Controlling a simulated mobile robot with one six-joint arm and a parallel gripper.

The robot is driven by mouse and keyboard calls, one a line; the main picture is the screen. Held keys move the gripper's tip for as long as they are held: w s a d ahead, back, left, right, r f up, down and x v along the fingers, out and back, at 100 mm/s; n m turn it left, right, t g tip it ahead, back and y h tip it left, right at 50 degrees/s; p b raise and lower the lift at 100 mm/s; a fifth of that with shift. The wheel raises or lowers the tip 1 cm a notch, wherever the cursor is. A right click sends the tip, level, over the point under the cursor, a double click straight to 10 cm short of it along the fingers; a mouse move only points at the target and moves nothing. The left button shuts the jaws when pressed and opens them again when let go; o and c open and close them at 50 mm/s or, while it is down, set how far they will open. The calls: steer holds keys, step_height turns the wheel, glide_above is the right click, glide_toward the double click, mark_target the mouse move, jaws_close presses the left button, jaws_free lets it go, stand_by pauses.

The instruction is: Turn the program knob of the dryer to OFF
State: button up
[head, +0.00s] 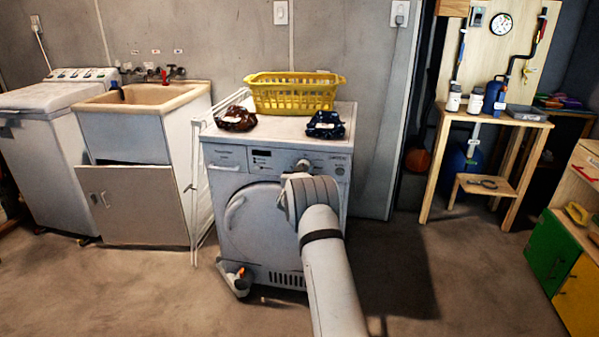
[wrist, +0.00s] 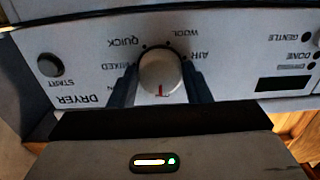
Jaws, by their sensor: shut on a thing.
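The white dryer (head: 228,190) stands in the middle of the head view. Its program knob (wrist: 160,72) is round and pale with a red mark at its lower edge in the wrist view, where the panel appears upside down. MIXED, QUICK, WOOL and AIR labels are readable around it. No OFF label is visible; the area below the knob is hidden by my gripper. My gripper (wrist: 160,88) is shut on the knob, one dark finger at each side. In the head view my arm hides most of the gripper at the panel.
A yellow basket (head: 295,95) and two dark cloth bundles, one brown (head: 237,119) and one blue (head: 325,125), sit on the dryer. A folded white rack (head: 200,185) leans at its left. The START button (wrist: 50,65) is beside the knob. Floor (head: 460,285) at right is clear.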

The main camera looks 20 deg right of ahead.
steer(key=shift+w+r, duration=0.1)
steer(key=shift+r, duration=0.45)
steer(key=o, duration=0.7)
steer(key=shift+o, duration=1.4)
steer(key=shift+f, duration=0.3)
steer(key=shift+a+f, duration=0.1)
steer(key=v, duration=0.7)
steer(key=shift+s+a+p, duration=0.15)
steer(key=shift+s+p, duration=0.2)
steer(key=shift+s, duration=0.05)
